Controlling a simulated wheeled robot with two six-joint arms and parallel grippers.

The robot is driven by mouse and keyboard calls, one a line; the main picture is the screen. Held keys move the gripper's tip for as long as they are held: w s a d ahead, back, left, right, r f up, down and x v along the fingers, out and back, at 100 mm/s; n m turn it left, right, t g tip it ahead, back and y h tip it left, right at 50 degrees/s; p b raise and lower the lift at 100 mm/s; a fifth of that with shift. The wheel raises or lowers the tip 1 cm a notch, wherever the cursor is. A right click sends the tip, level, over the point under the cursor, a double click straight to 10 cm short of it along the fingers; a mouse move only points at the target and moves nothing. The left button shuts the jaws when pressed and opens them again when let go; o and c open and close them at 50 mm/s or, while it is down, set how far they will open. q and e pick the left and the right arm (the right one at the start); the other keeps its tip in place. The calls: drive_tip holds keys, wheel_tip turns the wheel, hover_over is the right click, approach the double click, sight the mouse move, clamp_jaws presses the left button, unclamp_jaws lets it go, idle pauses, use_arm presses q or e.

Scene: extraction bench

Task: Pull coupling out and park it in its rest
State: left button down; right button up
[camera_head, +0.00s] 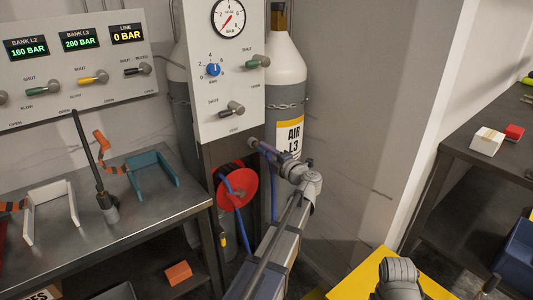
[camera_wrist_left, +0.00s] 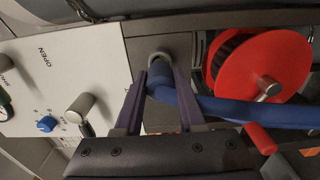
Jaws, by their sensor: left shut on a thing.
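My left gripper (camera_head: 268,152) is at the lower edge of the gauge panel (camera_head: 230,105), beside the outlet fitting (camera_head: 254,143). In the left wrist view its two fingers (camera_wrist_left: 160,85) are shut on the blue coupling (camera_wrist_left: 158,76). The coupling's far end meets or nearly meets the round grey fitting (camera_wrist_left: 159,57); I cannot tell whether it is still seated. A blue hose (camera_wrist_left: 235,110) runs from the coupling toward the red reel (camera_wrist_left: 268,65). The reel also shows in the head view (camera_head: 237,185). I cannot identify the coupling's rest. My right gripper's fingers do not show.
A metal bench (camera_head: 150,215) at left carries a teal bracket (camera_head: 152,170), a white bracket (camera_head: 50,210) and a black wand (camera_head: 90,150). A chained grey cylinder (camera_head: 287,85) stands behind the panel. A dark table (camera_head: 460,150) is at right.

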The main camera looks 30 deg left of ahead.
sight(268, 153)
use_arm(q)
drive_tip(key=shift+x, duration=1.15)
drive_tip(key=shift+c, duration=2.1)
unclamp_jaws()
drive_tip(key=v, duration=0.7)
drive_tip(key=shift+s+d, duration=0.15)
drive_tip(key=shift+d, duration=0.25)
